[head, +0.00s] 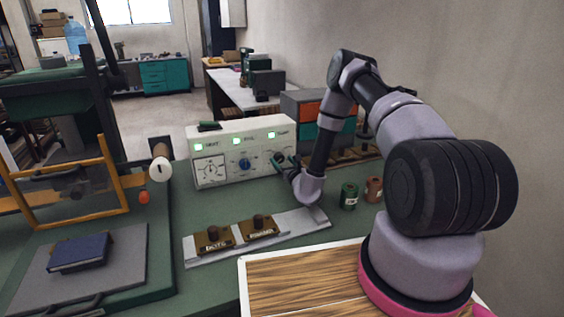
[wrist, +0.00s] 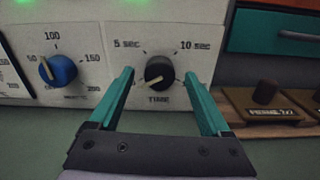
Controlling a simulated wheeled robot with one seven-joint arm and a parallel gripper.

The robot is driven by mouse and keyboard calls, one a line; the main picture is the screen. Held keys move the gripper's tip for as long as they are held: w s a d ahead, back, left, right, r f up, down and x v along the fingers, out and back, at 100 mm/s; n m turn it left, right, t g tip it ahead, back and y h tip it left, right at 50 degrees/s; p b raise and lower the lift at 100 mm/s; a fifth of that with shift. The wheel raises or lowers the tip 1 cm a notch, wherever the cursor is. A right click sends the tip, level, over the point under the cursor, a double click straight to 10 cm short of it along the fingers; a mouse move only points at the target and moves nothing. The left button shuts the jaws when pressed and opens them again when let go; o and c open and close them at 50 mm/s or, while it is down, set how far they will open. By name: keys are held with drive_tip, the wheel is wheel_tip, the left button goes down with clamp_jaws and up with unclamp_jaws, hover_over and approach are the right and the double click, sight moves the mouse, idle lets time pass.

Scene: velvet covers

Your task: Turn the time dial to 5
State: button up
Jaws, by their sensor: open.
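The time dial (wrist: 159,72) is a black round knob on the front of the white control box (head: 208,136). In the wrist view it has "TIME" below it, "5 sec" at its upper left and "10 sec" at its upper right. Its pale pointer line points to the lower left. My gripper (wrist: 158,80) is open, with one teal finger on each side of the dial. I cannot tell whether either finger touches it. In the head view my gripper (head: 283,163) is at the right end of the box and partly covers the dial.
A blue dial (wrist: 58,70) sits left of the time dial. Drawers (wrist: 274,30) stand right of the box. A metal rail (head: 322,218) with two brown stamps lies in front. Green (head: 349,196) and brown (head: 374,189) canisters stand right of my wrist.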

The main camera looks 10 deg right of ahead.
drive_tip(key=shift+w+a, duration=0.1)
drive_tip(key=shift+w, duration=0.35)
clamp_jaws()
